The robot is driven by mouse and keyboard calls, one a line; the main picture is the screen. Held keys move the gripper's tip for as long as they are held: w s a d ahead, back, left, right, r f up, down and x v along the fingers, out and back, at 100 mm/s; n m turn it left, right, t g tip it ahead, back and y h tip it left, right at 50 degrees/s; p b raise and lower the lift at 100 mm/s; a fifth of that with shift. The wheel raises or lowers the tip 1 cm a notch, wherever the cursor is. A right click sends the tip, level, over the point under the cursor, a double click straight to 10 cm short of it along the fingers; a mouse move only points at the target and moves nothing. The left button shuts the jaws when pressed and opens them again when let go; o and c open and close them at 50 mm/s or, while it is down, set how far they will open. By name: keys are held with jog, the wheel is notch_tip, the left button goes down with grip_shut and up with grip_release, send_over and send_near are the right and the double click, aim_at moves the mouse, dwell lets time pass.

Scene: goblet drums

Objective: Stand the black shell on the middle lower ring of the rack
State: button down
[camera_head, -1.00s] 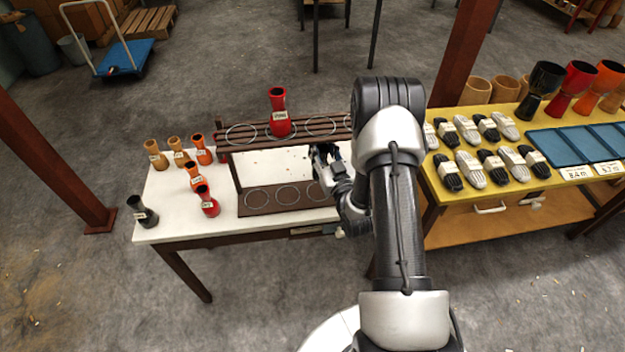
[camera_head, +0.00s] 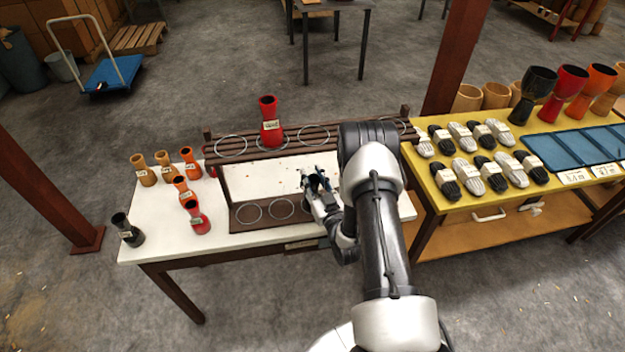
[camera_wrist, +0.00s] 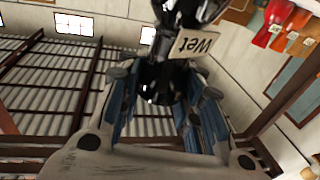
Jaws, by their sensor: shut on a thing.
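My gripper (camera_head: 314,181) is shut on a black shell, which shows in the wrist view (camera_wrist: 160,85) between the blue-padded fingers, with a tag reading "Wet". In the head view the held shell is mostly hidden by the fingers. The brown rack (camera_head: 211,160) stands on the white table. Its lower shelf has a left ring (camera_head: 248,212) and another ring (camera_head: 281,207), both empty. My gripper is above the lower shelf, to the right of these rings, and hides the shelf there. I cannot tell whether the shell touches the rack.
A red shell (camera_head: 269,122) stands on the rack's upper row, above and behind. Another black shell (camera_head: 128,232), a red shell (camera_head: 196,217) and several orange and tan ones stand on the table's left. A yellow table (camera_head: 450,200) with drums and shoe-like items is at right.

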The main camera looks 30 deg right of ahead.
jog(key=shift+f, duration=0.2)
jog(key=c, duration=1.1)
grip_release()
jog(key=shift+r, duration=0.2)
jog(key=shift+s+r, duration=0.1)
jog(key=shift+s, duration=0.1)
jog(key=s+b, duration=0.4)
jog(key=s, duration=0.7)
jog(key=shift+s+a+f, duration=0.25)
jog(key=shift+a+f, duration=0.15)
